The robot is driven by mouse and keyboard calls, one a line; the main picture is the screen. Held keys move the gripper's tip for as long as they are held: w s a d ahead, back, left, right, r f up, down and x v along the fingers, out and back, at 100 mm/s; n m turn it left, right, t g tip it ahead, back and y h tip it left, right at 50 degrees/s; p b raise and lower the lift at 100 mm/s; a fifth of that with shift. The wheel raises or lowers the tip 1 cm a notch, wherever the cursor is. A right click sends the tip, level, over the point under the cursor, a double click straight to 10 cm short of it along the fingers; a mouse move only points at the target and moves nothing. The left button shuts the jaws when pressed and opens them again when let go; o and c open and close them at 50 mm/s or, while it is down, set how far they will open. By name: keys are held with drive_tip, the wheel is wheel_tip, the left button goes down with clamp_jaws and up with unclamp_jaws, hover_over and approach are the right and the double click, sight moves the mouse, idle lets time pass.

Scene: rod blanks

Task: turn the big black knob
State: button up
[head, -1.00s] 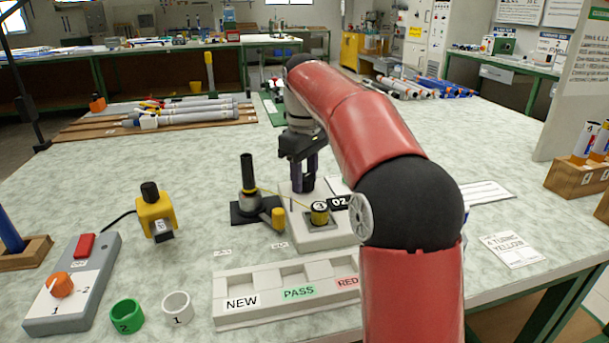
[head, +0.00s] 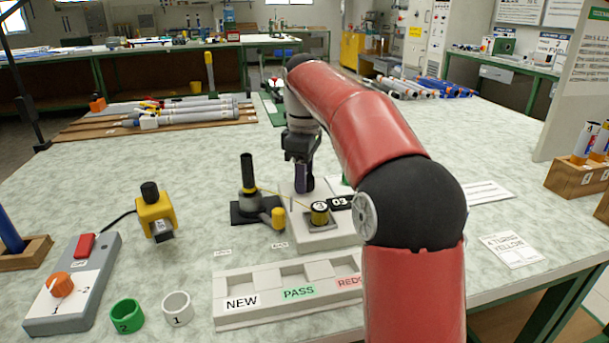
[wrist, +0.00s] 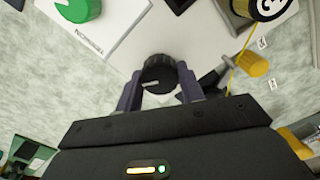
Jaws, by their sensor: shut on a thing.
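The big black knob (wrist: 159,76) stands on a white unit (head: 318,235), and a pale mark shows on its face in the wrist view. My gripper (wrist: 160,92) is shut on the knob, with one dark finger on each side of it. In the head view my gripper (head: 303,180) points down at the back of the white unit, and its fingers hide the knob there. A small display (head: 340,202) on the unit reads 03. A yellow and black spool marked 3 (head: 319,212) sits at the front of the unit.
A black stand with a yellow handle (head: 249,190) is just left of the unit, and a yellow strand runs to the spool. A tray marked NEW and PASS (head: 240,304) lies in front. A green dial (wrist: 78,8) is near my gripper.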

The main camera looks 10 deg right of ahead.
drive_tip(key=o, duration=1)
drive_tip(key=shift+r, duration=3.9)
